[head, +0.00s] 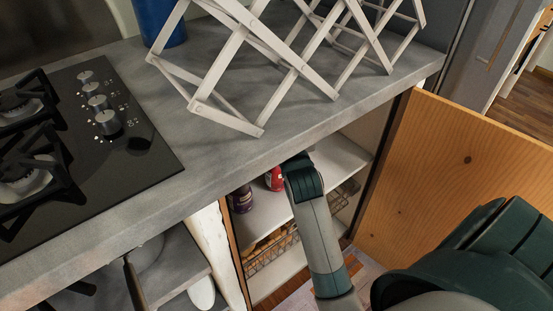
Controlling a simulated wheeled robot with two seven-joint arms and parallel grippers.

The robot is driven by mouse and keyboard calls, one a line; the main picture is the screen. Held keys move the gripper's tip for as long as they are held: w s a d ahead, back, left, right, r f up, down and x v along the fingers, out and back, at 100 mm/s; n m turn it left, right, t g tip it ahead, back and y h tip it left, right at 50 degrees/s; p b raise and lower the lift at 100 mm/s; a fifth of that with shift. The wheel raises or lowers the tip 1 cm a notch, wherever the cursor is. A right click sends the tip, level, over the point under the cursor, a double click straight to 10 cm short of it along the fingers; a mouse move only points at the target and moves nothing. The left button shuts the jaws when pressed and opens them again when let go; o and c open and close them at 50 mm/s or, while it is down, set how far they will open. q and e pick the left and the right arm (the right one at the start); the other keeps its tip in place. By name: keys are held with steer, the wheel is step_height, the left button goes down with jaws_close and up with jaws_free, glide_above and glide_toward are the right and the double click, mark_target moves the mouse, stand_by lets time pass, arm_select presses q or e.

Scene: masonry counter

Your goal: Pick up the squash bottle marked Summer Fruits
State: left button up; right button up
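No label reading Summer Fruits can be read in the head view. Inside the open cupboard under the counter, a red container (274,179) stands on the upper shelf, partly hidden by my arm. A dark purple container (241,198) stands to its left, its top cut off by the counter edge. Either could be a bottle; I cannot tell. One of my arms reaches up from the bottom to the cupboard opening, its dark green joint just right of the red container. No gripper fingers show, so I cannot see whether anything is held.
The wooden cupboard door (450,185) stands open at the right. A wire basket (270,250) with brown items sits below the shelf. On the grey counter (200,150) are a white folding rack (230,118), a blue container (160,22) and a black gas hob (140,145).

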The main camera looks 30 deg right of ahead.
jaws_close()
steer(key=shift+r, duration=0.1)
stand_by(1.3)
